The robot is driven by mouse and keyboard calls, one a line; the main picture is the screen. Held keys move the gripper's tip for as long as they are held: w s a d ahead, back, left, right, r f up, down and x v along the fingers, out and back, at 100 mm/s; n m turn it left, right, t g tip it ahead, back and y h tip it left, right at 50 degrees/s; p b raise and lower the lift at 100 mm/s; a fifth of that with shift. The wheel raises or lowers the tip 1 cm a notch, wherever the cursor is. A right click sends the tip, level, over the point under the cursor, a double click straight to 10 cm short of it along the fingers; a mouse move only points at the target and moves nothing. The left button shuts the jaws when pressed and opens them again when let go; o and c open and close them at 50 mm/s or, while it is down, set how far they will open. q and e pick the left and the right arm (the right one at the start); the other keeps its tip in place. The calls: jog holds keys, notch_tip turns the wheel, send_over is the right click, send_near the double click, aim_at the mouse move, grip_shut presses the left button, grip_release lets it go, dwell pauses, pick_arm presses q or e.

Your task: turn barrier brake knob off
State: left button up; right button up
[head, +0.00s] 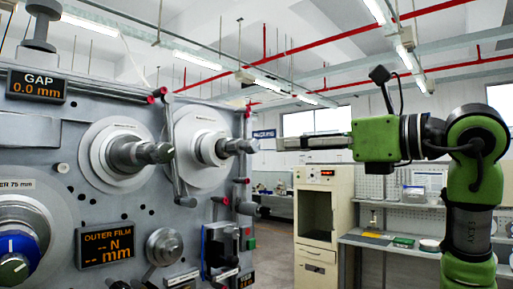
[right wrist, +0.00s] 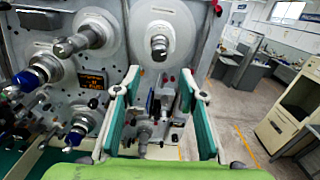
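I cannot tell which knob is the barrier brake knob; no label naming it is readable. A knob with a blue ring (head: 15,266) sits at the lower left of the machine panel in the head view. In the right wrist view, blue-collared knobs show at the left, one upper (right wrist: 24,79) and one lower (right wrist: 22,139). My right gripper (head: 282,143) reaches in from the right, in front of the panel's right side. In the right wrist view its fingers (right wrist: 158,80) are apart with nothing between them. My left gripper is not in view.
Two spindles, left (head: 140,153) and right (head: 228,147), stick out from pale discs on the panel. A small box with controls (head: 220,250) is low at the panel's right edge. A beige cabinet (head: 323,215) and a workbench (head: 400,245) stand behind. Open floor lies right of the machine.

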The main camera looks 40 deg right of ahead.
aim_at(256, 146)
jog(key=w, duration=0.3)
jog(key=w+p, duration=0.1)
jog(key=w, duration=0.3)
jog(key=w+a, duration=0.1)
jog(key=w, duration=0.2)
jog(key=shift+w, duration=0.25)
grip_shut()
